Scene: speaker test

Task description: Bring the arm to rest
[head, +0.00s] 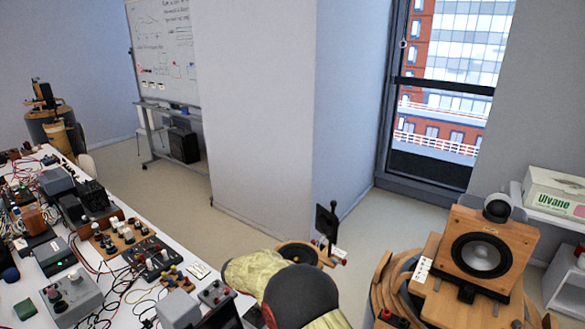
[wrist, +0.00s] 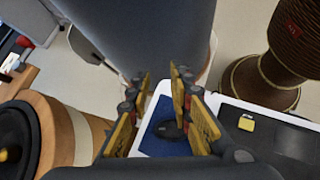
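My gripper (wrist: 161,76) shows in the wrist view, its two yellow-padded fingers apart with nothing held between them. Below and beyond the fingers is a white-edged surface with a blue patch (wrist: 158,138). A small dark object (wrist: 168,129) lies on the blue, seen through the gap between the fingers; I see no contact with them. In the head view a yellow and dark grey rounded form at the bottom centre looks like part of my arm. My gripper itself cannot be made out there.
A white table (head: 130,262) crowded with electronics and cables fills the left. A wooden speaker (head: 482,255) stands at the right, near a shelf with a box (head: 555,192). A whiteboard (head: 163,50) stands behind. The floor (head: 165,185) between table and wall is clear.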

